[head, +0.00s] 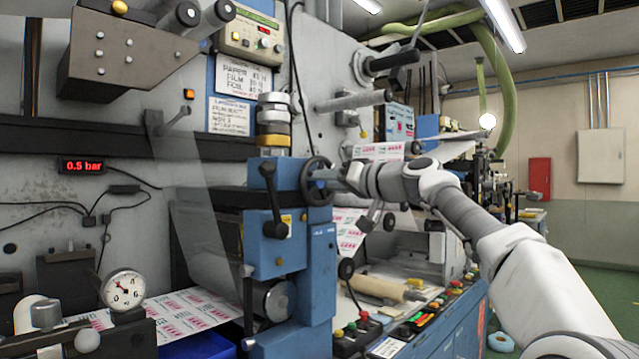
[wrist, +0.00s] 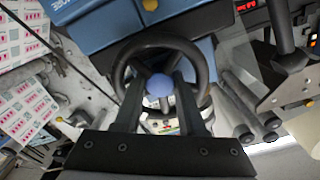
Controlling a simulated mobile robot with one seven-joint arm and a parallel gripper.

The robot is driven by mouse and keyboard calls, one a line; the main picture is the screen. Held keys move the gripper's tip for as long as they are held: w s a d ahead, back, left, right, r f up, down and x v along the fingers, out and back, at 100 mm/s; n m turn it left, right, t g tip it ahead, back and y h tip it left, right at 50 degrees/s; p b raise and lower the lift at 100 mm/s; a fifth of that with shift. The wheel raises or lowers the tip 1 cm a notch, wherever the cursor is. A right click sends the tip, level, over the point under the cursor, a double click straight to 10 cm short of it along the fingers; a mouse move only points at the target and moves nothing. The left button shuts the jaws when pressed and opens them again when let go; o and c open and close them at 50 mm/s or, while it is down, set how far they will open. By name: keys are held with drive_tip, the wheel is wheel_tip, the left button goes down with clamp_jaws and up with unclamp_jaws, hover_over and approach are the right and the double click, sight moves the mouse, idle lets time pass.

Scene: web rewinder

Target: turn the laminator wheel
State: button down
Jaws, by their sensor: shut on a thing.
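The laminator wheel (head: 307,190) is a dark round handwheel on the side of the blue laminator unit (head: 318,262), near the middle of the head view. My gripper (head: 342,176) reaches the wheel from the right. In the wrist view, the two dark fingers of my gripper (wrist: 161,76) lie inside the rim, one on each side of the hub. They are shut on the wheel. The exact contact at the fingertips is hard to see.
A black lever (head: 271,200) sits on the blue unit left of the wheel. Below stands a panel of coloured buttons (head: 425,318). A printed web (head: 190,308) runs at the lower left, by a dial gauge (head: 122,290). Green floor (head: 600,300) is open at the right.

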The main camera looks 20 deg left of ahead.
idle(0.4)
drive_tip(key=c, duration=0.8)
unclamp_jaws()
drive_tip(key=shift+d, duration=0.1)
drive_tip(key=b+v, duration=0.5)
drive_tip(key=v, duration=1.2)
drive_tip(key=shift+s+d, duration=0.1)
drive_tip(key=shift+s, duration=0.05)
